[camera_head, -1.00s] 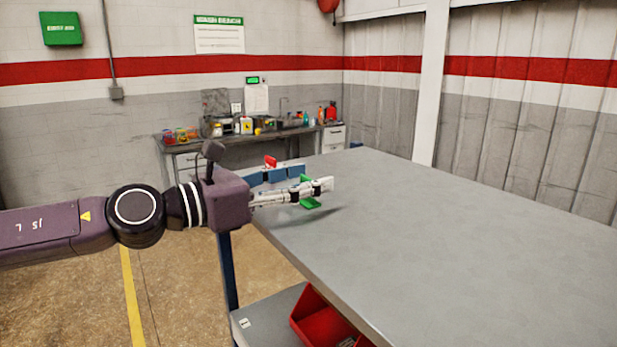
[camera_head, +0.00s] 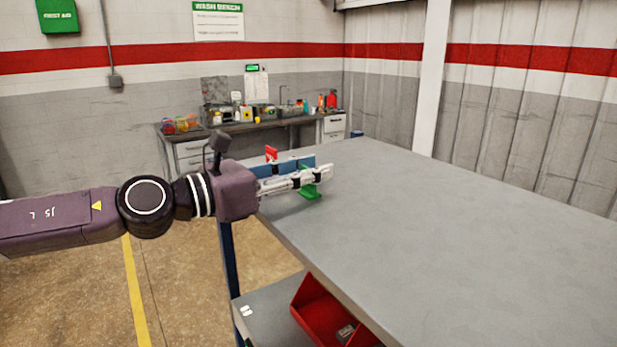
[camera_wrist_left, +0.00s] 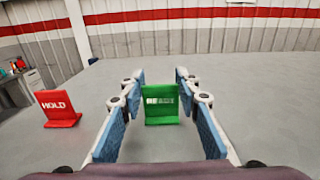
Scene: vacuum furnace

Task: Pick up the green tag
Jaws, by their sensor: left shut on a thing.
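The green tag (camera_head: 310,192) is an upright plate with a foot, at the left part of the grey table. My right gripper is not in view.
The table (camera_head: 450,230) is clear to the right. A red bin (camera_head: 322,315) sits on the shelf below.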

